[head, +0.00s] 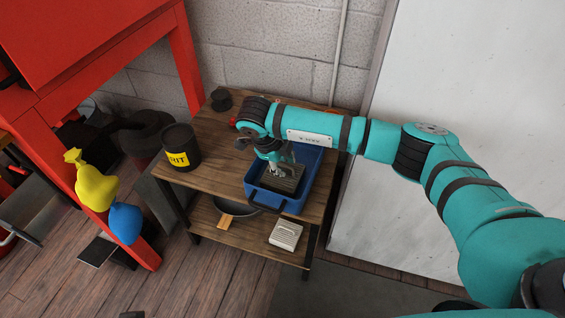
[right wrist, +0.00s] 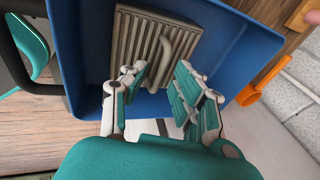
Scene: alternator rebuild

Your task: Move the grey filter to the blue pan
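The blue pan (head: 311,168) stands on the top of the wooden table; its blue wall also shows in the right wrist view (right wrist: 85,45). The grey filter (head: 287,183), a ribbed block with a loop handle, is within the pan's outline; in the right wrist view (right wrist: 137,42) it looks to lie inside the pan. My right gripper (head: 274,168) points down over the filter. In the right wrist view its fingers (right wrist: 160,78) are spread apart on either side of the handle, with gaps visible. My left gripper is not in view.
A black can with a yellow label (head: 181,147) and a small dark object (head: 221,100) stand left on the table (head: 215,155). A pale ribbed block (head: 285,235) and a dark pan (head: 232,212) are on the lower shelf. A red frame (head: 185,65) rises at left, walls behind.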

